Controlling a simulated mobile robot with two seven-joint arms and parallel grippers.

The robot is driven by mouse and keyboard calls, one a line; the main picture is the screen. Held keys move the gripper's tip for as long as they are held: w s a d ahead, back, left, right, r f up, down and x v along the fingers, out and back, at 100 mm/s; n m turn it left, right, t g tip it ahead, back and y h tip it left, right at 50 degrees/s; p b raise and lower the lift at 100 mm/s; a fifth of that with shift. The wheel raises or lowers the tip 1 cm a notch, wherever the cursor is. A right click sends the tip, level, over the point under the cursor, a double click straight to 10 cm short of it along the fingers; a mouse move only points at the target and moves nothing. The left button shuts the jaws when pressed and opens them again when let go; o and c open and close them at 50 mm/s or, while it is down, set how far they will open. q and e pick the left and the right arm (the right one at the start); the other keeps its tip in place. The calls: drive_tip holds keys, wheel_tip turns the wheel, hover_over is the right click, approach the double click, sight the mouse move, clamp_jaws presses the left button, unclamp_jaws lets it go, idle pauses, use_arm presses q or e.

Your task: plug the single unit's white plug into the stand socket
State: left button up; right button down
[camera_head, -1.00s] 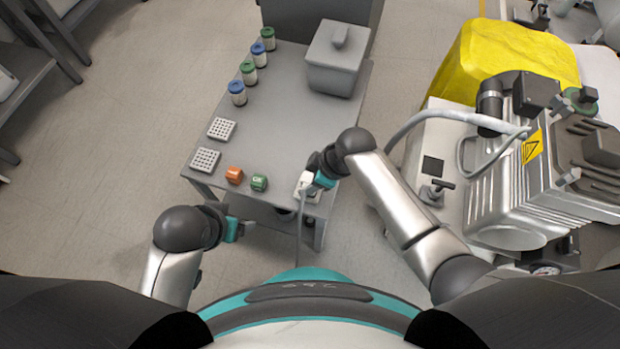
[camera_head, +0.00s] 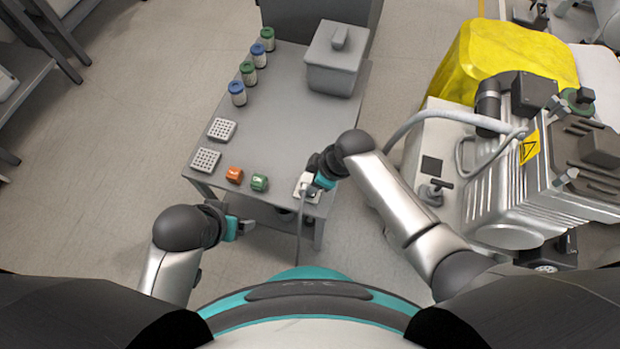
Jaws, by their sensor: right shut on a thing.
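My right gripper (camera_head: 318,183) is at the near right corner of the grey stand (camera_head: 291,130). It is shut on a white plug (camera_head: 304,181), whose cord (camera_head: 300,215) hangs down past the stand's front edge. The white stand socket (camera_head: 313,196) shows just below and beside the plug; the gripper hides part of it. I cannot tell whether the plug is seated in the socket or only touching it. My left gripper (camera_head: 240,228) is in front of the stand, low and to the left, away from the plug. Its fingers are too small to judge.
Two white perforated trays (camera_head: 206,160), several capped jars (camera_head: 249,73) and a grey lidded box (camera_head: 336,60) are on the stand. A large compressor (camera_head: 535,170) stands at the right.

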sight(308, 178)
use_arm(q)
drive_tip(key=shift+f, duration=0.1)
use_arm(e)
drive_tip(key=shift+f, duration=0.25)
idle(0.4)
unclamp_jaws()
idle(0.4)
drive_tip(key=shift+r+p, duration=1.8)
drive_tip(key=shift+p, duration=0.05)
drive_tip(key=shift+r+p, duration=0.85)
drive_tip(key=shift+p, duration=0.1)
use_arm(q)
drive_tip(key=s+a+f+p, duration=0.1)
drive_tip(key=s+a+f, duration=0.1)
drive_tip(key=s+f, duration=0.2)
drive_tip(key=s+a+f+g+p, duration=0.1)
drive_tip(key=s+a+f, duration=0.1)
drive_tip(key=f, duration=0.9)
drive_tip(key=shift+s+f+g+y, duration=0.15)
drive_tip(key=shift+s+g+y, duration=0.15)
drive_tip(key=shift+s, duration=0.6)
use_arm(e)
drive_tip(key=shift+r, duration=0.85)
